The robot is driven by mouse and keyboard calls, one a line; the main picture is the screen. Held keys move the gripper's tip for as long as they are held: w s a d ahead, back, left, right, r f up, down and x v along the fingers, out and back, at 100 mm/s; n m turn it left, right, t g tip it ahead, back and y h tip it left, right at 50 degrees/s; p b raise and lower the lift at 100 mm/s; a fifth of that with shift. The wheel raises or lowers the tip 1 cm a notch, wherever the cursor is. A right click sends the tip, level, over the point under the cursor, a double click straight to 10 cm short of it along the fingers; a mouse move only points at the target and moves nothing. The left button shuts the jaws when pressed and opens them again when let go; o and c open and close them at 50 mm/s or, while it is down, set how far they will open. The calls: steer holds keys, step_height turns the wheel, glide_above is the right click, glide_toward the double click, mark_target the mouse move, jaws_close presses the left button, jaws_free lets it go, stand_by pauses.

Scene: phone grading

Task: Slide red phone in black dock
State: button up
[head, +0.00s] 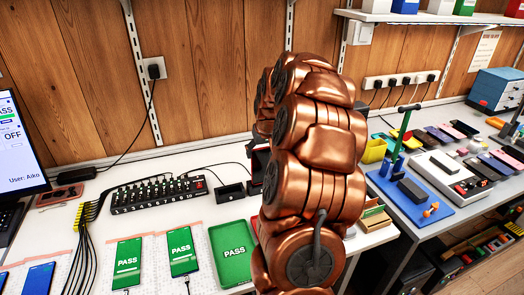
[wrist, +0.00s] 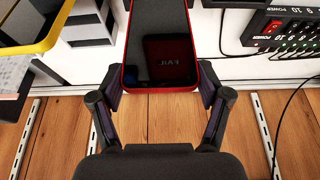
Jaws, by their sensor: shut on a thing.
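The red phone (wrist: 158,62) shows in the wrist view with its dark screen facing the camera and its near end between my fingers. A small black block with a cable, which looks like the black dock (head: 230,192), stands on the white bench left of my arm. My copper arm hides the gripper in the head view.
A numbered black power hub (head: 158,194) with cables stands left of the dock. Green PASS phones (head: 180,249) and a green PASS tray (head: 231,253) lie in front. A yellow-rimmed bin (wrist: 28,45) is close to my gripper. The wooden wall (head: 215,70) stands behind the bench.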

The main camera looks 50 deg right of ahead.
steer(key=shift+f, duration=0.2)
steer(key=shift+f+b, duration=0.35)
steer(key=shift+b, duration=0.1)
steer(key=shift+f, duration=0.25)
stand_by(0.5)
steer(key=shift+f+b, duration=0.4)
steer(key=shift+b, duration=0.05)
steer(key=shift+f, duration=0.15)
steer(key=o, duration=1.7)
